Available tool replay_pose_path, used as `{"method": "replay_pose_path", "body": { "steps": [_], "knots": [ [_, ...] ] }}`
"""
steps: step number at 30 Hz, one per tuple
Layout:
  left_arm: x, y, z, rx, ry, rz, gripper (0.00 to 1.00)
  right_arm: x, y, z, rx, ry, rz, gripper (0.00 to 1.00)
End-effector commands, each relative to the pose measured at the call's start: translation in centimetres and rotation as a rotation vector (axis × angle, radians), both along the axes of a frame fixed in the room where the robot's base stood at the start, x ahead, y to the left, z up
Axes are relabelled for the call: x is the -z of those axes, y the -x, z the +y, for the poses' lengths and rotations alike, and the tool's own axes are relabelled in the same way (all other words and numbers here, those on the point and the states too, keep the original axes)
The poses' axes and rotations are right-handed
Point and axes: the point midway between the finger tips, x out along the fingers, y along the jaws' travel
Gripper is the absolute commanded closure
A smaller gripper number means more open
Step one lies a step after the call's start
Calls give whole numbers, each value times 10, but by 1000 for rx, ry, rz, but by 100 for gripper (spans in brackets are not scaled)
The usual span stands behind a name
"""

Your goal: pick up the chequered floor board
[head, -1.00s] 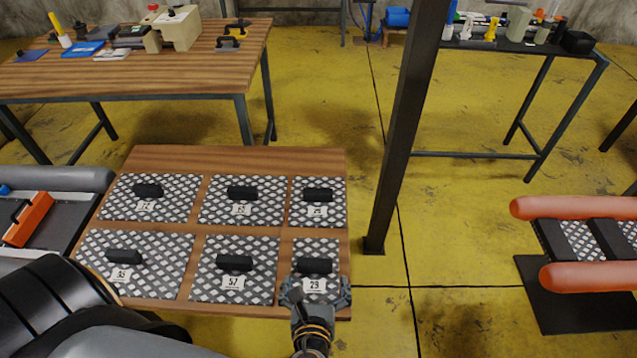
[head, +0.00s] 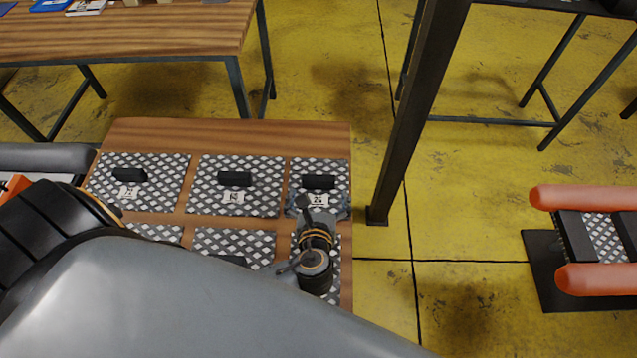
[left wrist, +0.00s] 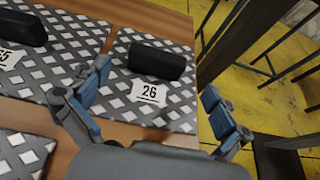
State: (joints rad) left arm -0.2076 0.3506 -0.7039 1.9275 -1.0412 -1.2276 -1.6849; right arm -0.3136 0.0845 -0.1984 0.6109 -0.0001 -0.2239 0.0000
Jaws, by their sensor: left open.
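Several chequered floor boards with black handles and number labels lie on a wooden table (head: 230,130). The back right board (head: 320,167) has a label that reads 26 in the left wrist view (left wrist: 185,105). My left gripper (head: 321,208) is open over the front edge of this board. In the left wrist view its two fingers (left wrist: 155,82) stand apart, one on each side of the label, with the black handle (left wrist: 155,62) just beyond them. Contact cannot be told. My left arm hides much of the front row. My right gripper is not in view.
A dark post (head: 405,130) stands close to the right of the table. A boat with orange tubes (head: 596,280) is on the right. A wooden workbench (head: 150,32) stands behind.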

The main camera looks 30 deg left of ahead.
Motion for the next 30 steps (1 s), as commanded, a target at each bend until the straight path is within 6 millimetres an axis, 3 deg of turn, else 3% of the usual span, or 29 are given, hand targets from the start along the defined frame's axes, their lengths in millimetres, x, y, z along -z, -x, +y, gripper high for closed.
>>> {"method": "replay_pose_path", "body": {
  "steps": [11,18,25,30],
  "knots": [
    [17,-31,17,-1,-1,-2,0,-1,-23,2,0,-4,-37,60],
    [29,-52,28,0,0,0,0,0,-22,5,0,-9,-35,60],
    [29,-53,29,1,2,0,0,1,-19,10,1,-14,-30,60],
    [29,-53,29,1,2,0,33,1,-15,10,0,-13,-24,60]
  ]
}}
